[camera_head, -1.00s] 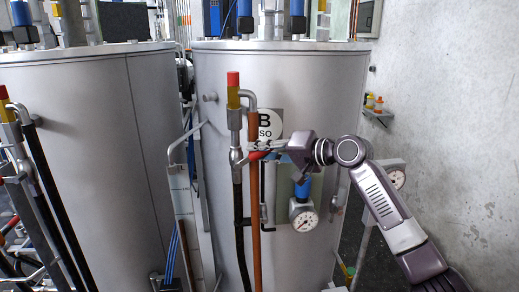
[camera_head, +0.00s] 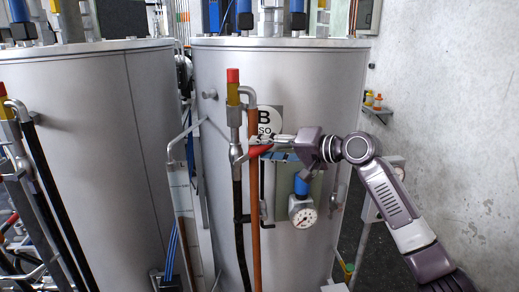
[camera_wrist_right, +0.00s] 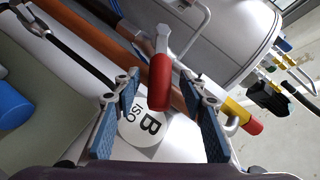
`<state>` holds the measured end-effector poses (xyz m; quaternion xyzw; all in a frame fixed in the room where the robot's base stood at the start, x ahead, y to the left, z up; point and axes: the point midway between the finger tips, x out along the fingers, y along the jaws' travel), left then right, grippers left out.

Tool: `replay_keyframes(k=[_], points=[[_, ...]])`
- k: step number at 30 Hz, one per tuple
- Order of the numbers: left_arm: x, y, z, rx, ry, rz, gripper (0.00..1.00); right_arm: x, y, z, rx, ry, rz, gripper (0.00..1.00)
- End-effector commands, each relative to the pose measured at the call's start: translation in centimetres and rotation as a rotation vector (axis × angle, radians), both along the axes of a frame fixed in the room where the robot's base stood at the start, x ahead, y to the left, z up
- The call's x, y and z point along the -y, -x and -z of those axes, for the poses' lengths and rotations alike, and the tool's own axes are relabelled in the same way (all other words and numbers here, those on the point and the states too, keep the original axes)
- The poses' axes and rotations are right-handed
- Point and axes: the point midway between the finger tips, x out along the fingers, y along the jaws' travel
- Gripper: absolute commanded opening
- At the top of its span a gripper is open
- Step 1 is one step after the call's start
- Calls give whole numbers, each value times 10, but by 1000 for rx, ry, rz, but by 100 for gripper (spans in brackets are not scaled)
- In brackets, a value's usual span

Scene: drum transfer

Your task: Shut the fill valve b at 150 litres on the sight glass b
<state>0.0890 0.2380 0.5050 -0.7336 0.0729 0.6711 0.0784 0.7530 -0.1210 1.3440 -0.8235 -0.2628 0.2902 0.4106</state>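The red lever handle (camera_head: 259,151) of the fill valve sits on the pipe in front of the tank marked B (camera_head: 340,100). It slants slightly up to the right. In the right wrist view the red handle (camera_wrist_right: 159,82) lies between my right gripper's two blue finger pads, with a visible gap on each side. My right gripper (camera_head: 284,149) is open beside the handle's free end in the head view. A tall pale strip with marks (camera_head: 182,205), perhaps the sight glass b, stands left of the tank. Its level is too small to read. My left gripper is out of view.
A round dial gauge (camera_head: 303,217) with a blue top hangs below my right gripper. An orange-brown pipe (camera_head: 254,215) and a black hose (camera_head: 241,250) run down from the valve area. Another tank (camera_head: 90,130) stands at the left; a concrete wall (camera_head: 450,110) is at the right.

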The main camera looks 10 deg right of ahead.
Motion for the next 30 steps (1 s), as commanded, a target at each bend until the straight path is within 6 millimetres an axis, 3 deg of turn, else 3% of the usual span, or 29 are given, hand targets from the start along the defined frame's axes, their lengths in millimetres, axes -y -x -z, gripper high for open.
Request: replay_keyframes(k=[6, 13, 30], points=[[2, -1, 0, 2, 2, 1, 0, 34, 33, -12, 1, 4, 4, 39], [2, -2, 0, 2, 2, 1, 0, 59, 60, -22, 0, 3, 2, 39], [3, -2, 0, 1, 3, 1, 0, 67, 69, -26, 0, 3, 0, 39]])
